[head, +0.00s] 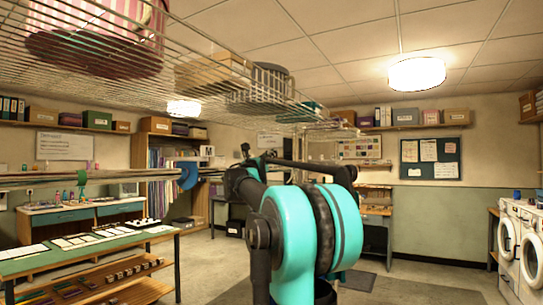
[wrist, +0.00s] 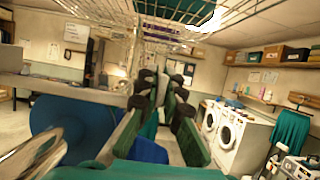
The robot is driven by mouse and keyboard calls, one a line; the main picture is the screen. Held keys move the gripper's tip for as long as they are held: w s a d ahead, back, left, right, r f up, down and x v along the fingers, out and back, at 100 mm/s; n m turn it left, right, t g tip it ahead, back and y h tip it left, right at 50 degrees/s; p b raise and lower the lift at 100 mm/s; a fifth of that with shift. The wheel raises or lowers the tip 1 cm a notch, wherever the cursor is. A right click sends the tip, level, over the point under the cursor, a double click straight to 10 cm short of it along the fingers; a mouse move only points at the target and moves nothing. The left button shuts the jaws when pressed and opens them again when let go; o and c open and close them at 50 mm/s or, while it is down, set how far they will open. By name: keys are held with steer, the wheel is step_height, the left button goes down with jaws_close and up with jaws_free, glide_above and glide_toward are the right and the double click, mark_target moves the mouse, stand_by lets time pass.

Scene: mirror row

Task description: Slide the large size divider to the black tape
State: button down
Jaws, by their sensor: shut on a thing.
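A blue disc-shaped divider (head: 188,176) hangs on the long metal rail (head: 70,180) at the left in the head view. In the wrist view the blue divider (wrist: 62,128) is large at the lower left, and more blue shows between my fingers. My gripper (head: 232,176) is at the rail, just right of the disc, partly hidden by my teal arm. In the wrist view my gripper (wrist: 163,85) has its two green fingers with dark pads close together, shut on the blue piece. Any size label is unreadable. I cannot make out black tape.
A wire shelf (head: 190,65) with a striped bag and boxes hangs above the rail. A low table (head: 100,240) with cards stands at the left below it. Washing machines (head: 520,235) stand at the far right. The floor between is mostly open.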

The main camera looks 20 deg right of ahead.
steer(key=shift+d, duration=0.1)
steer(key=w+d, duration=0.5)
steer(key=d, duration=0.2)
steer(key=shift+w, duration=0.25)
steer(key=c, duration=1.7)
jaws_free()
steer(key=shift+a, duration=0.1)
steer(key=v, duration=1.2)
steer(key=shift+f, duration=0.1)
